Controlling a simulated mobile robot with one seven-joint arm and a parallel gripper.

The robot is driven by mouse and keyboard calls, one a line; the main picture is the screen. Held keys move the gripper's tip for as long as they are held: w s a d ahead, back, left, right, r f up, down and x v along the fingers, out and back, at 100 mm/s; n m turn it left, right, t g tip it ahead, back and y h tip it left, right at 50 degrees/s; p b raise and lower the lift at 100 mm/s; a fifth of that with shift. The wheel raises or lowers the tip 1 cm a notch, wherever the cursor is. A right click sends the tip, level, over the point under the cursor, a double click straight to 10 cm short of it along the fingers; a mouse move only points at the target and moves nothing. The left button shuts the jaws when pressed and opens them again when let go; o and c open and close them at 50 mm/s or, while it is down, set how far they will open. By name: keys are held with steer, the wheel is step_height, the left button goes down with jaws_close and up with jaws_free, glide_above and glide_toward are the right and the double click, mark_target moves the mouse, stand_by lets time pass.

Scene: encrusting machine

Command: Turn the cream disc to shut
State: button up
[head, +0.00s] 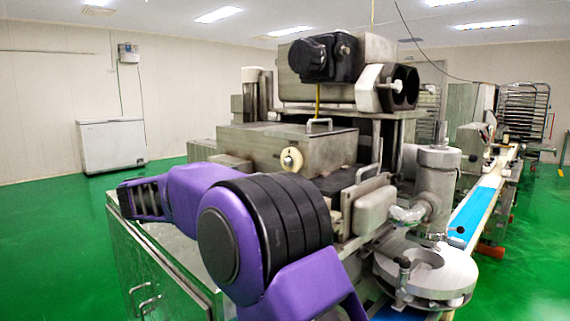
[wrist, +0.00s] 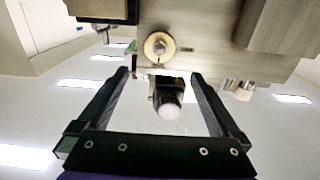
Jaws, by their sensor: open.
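The cream disc (head: 291,159) is a small round plate with a metal knob at its centre. It sits on the front face of the steel box (head: 262,146) in the middle of the machine. In the wrist view the cream disc (wrist: 158,46) shows just beyond the fingertips, near the middle between them. My gripper (wrist: 160,73) is open and empty, with its two dark fingers spread to either side. No contact with the disc shows. In the head view my purple arm crosses in front of the machine, and I cannot make out the fingertips there.
A black motor unit (head: 324,57) stands above the box. A steel round table (head: 428,274) and a conveyor with a blue belt (head: 476,207) lie to the right. A white chest freezer (head: 112,145) stands at the back left. Green floor is clear on the left.

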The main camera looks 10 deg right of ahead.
mark_target(289, 162)
steer(key=x, duration=1.5)
steer(key=shift+w+d, duration=0.1)
steer(key=shift+d, duration=0.05)
steer(key=shift+c, duration=0.3)
steer(key=c, duration=1)
